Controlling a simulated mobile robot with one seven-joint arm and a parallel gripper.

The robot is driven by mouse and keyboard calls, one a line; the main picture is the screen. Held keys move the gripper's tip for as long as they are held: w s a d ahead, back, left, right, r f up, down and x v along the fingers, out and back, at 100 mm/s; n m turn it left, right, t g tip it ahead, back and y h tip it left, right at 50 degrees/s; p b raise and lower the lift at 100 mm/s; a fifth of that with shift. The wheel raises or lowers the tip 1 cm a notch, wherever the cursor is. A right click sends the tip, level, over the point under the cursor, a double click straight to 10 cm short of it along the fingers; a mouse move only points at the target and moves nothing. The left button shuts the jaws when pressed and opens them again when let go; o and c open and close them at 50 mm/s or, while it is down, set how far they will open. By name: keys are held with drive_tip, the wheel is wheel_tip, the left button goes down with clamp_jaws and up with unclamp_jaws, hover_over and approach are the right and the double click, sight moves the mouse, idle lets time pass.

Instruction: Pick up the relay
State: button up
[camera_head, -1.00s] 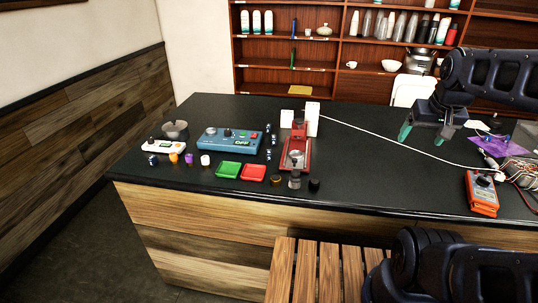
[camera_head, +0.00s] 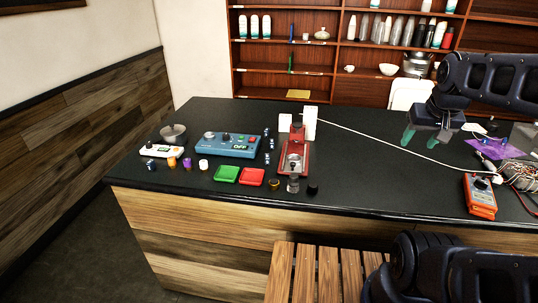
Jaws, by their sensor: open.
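I cannot tell for sure which piece is the relay. Several small dark-blue pieces with pale markings, such as this small block (camera_head: 268,145), stand in a row between the blue box and the red stand. A similar dark block (camera_head: 150,165) sits at the counter's left front, by the white device. My gripper (camera_head: 424,139) is at the right, above the back part of the black counter (camera_head: 370,185). Its two greenish fingers point down, spread apart with nothing between them. It is well to the right of the small blocks and apart from them.
A blue control box (camera_head: 227,145), a red stand (camera_head: 293,160), green (camera_head: 227,174) and red (camera_head: 252,177) trays and several knobs fill the counter's left half. A white cable (camera_head: 380,140) crosses below my gripper. An orange multimeter (camera_head: 480,195) lies at right. The front middle is clear.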

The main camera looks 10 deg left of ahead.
drive_tip(key=shift+w, duration=0.1)
drive_tip(key=w+a+r+n+g, duration=0.2)
drive_tip(key=w+a+n, duration=0.4)
drive_tip(key=w, duration=0.4)
drive_tip(key=n+g+h, duration=0.2)
drive_tip(key=n+h, duration=0.2)
drive_tip(key=n, duration=1.1)
hover_over(267, 155)
drive_tip(key=s+a, duration=0.2)
drive_tip(key=a, duration=0.2)
wheel_tip(267, 155, down, 19)
drive_tip(key=x, duration=0.5)
drive_tip(key=shift+w+d, duration=0.25)
drive_tip(key=shift+w+x, duration=0.2)
drive_tip(key=shift+x, duration=1.15)
drive_tip(key=shift+w+x, duration=0.25)
drive_tip(key=shift+x, duration=1.05)
drive_tip(key=shift+r, duration=0.1)
drive_tip(key=c, duration=1)
